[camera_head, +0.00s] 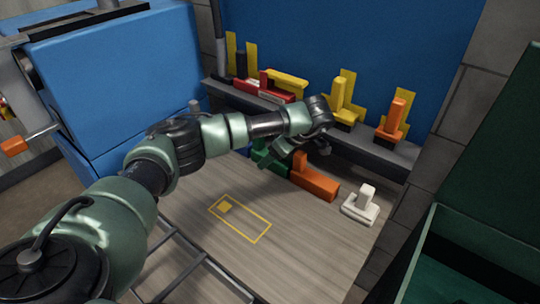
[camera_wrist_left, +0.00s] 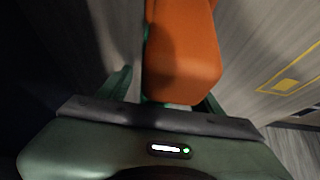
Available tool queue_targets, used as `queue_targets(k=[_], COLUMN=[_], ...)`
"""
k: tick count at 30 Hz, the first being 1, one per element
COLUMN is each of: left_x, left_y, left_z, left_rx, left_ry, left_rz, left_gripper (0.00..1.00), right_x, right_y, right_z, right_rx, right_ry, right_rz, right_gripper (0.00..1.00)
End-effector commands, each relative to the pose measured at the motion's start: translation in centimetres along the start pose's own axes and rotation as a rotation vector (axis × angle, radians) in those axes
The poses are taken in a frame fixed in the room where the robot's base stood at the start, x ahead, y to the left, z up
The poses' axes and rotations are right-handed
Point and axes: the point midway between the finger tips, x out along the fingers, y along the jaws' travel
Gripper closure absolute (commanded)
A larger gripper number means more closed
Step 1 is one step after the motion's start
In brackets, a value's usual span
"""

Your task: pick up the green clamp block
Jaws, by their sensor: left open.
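The green clamp block (camera_head: 262,157) stands on the wooden worktop at the foot of the back shelf, partly hidden by my left gripper. My left gripper (camera_head: 288,158) is low beside it, close to the orange block (camera_head: 316,187) on its right. I cannot tell whether it touches either one. In the left wrist view, my left gripper (camera_wrist_left: 167,88) is open, and the orange block (camera_wrist_left: 182,50) fills the space just past its fingers. Only a thin green strip (camera_wrist_left: 146,34) shows at the orange block's left edge. My right gripper is not in view.
A white block (camera_head: 361,205) sits to the right. The shelf (camera_head: 345,138) behind carries yellow, red and orange blocks. A yellow-outlined rectangle (camera_head: 240,219) marks the clear front worktop. A dark green bin (camera_head: 432,222) is at right, a blue cabinet (camera_head: 110,65) at left.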

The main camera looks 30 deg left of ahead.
Motion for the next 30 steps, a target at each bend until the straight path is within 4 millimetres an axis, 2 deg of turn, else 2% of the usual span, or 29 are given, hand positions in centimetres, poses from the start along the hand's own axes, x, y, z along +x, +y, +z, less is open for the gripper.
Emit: queue_targets(k=[7, 8, 12, 15, 25, 30], left_x=[0.3, 0.3, 0.3, 0.3, 0.1, -0.8], left_y=[0.1, 0.1, 0.0, 0.0, 0.1, 0.1], left_z=[0.0, 0.0, 0.0, 0.0, -0.1, -0.7], left_rx=[0.000, 0.000, 0.000, 0.000, -0.001, -0.001], left_ry=[0.000, 0.000, 0.000, 0.000, 0.000, 0.000], left_rz=[0.002, 0.002, 0.002, 0.002, 0.003, 0.005], left_gripper=[0.35, 0.37, 0.76, 1.00, 1.00, 1.00], right_x=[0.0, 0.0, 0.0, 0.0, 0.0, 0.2], right_y=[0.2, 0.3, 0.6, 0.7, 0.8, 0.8], right_z=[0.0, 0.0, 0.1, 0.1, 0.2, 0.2], right_rx=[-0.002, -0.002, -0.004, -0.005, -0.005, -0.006], right_ry=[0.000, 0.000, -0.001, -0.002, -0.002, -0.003], right_rz=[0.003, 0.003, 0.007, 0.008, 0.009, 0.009], right_gripper=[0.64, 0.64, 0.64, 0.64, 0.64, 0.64])
